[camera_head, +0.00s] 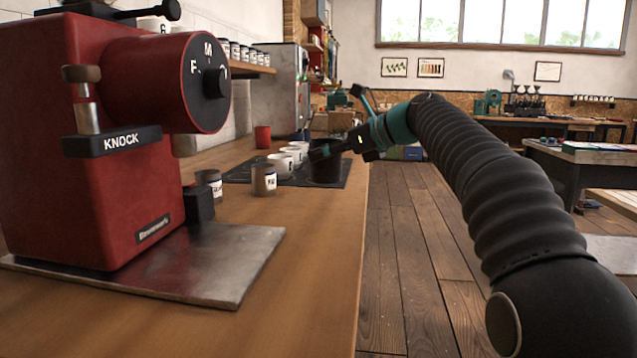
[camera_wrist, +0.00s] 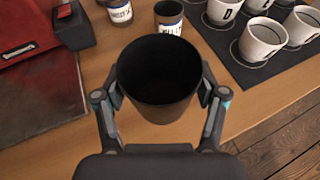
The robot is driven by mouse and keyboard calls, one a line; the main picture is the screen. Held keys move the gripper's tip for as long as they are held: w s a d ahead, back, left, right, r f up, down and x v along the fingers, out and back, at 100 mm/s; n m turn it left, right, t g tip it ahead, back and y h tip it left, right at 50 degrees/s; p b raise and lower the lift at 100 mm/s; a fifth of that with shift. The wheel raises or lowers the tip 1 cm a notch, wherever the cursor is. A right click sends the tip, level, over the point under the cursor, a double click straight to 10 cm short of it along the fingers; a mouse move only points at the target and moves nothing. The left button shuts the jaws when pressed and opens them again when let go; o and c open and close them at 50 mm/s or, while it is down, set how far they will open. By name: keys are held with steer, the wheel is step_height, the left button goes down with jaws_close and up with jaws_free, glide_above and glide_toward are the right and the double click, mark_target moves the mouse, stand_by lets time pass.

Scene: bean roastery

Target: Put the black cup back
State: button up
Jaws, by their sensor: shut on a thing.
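The black cup (camera_wrist: 158,108) is upright and looks empty in the wrist view. My gripper (camera_wrist: 162,95) is shut on it, one finger on each side of its wall. In the head view the black cup (camera_head: 326,170) hangs below my gripper (camera_head: 325,150), at the right side of the dark mat (camera_head: 237,173). The mat (camera_wrist: 218,42) lies at the upper right in the wrist view, where the cup shows against bare wood. How high the cup is above the counter is hard to tell.
White cups (camera_head: 280,165) stand on the mat in a row, with pale rings around them. Two labelled tins (camera_head: 263,181) (camera_head: 209,184) stand on bare wood nearby. A red cup (camera_head: 262,137) stands farther back. A red machine (camera_head: 110,140) fills the left; the counter's edge is at right.

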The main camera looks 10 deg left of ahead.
steer(key=shift+w+a+f+b, duration=0.3)
steer(key=shift+w+a+f, duration=0.25)
steer(key=shift+f, duration=0.55)
steer(key=shift+w+a+f+b, duration=0.3)
steer(key=shift+a+f, duration=0.4)
steer(key=shift+f, duration=0.45)
steer(key=shift+w+a+f+b, duration=0.25)
steer(key=shift+w+a+f, duration=0.3)
steer(key=shift+f, duration=0.55)
steer(key=shift+f, duration=0.1)
steer(key=o, duration=1.3)
steer(key=shift+f, duration=0.1)
steer(key=shift+o, duration=0.2)
